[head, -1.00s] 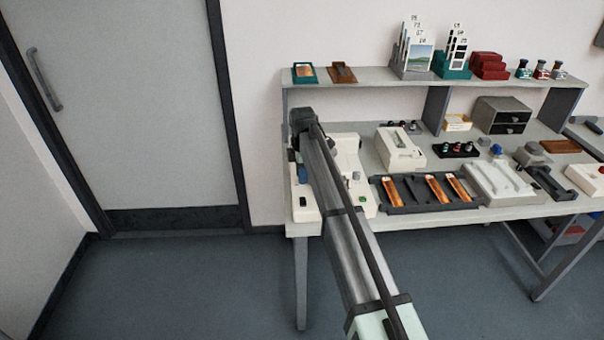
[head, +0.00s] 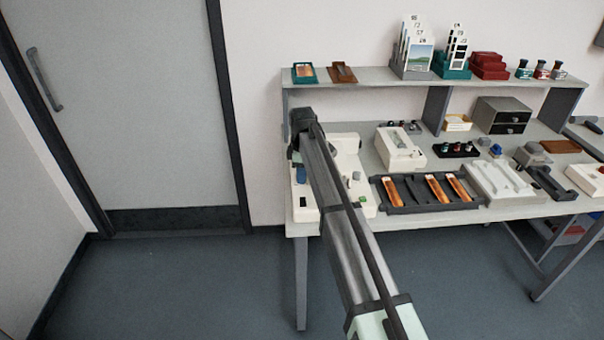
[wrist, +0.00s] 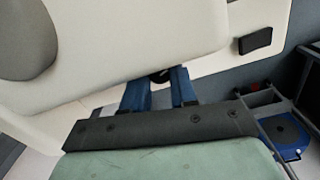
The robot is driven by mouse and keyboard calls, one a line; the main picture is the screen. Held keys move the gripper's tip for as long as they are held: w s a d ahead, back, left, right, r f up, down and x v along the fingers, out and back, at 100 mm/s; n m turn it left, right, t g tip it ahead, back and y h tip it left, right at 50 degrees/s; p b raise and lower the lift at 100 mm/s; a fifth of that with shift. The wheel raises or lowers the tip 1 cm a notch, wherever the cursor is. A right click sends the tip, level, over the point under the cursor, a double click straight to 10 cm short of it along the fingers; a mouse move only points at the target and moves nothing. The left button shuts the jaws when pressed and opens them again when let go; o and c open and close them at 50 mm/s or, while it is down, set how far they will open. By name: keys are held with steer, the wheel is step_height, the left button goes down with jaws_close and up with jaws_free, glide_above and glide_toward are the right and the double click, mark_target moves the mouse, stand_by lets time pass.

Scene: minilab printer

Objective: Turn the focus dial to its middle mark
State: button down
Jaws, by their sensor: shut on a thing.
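The cream printer (head: 347,143) stands at the left end of the bench, partly hidden behind my arm. In the wrist view its pale body (wrist: 130,35) fills the upper part. My gripper (wrist: 160,78) has its two blue fingers pointing at the printer's side, one on each side of a small dark round part, which looks like the focus dial (wrist: 160,76). The gripper is shut on it. Most of the dial is hidden by the fingers and the printer body, and its marks cannot be seen. In the head view only a bit of blue finger shows beside the printer.
A dark tray with orange strips (head: 402,193) lies just right of the printer. A white device (head: 400,149) stands behind that tray. A shelf (head: 375,79) runs above the bench's back. The floor left of the bench is clear up to the door (head: 130,110).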

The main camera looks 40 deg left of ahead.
steer(key=shift+m, duration=1.6)
steer(key=c, duration=0.9)
jaws_free()
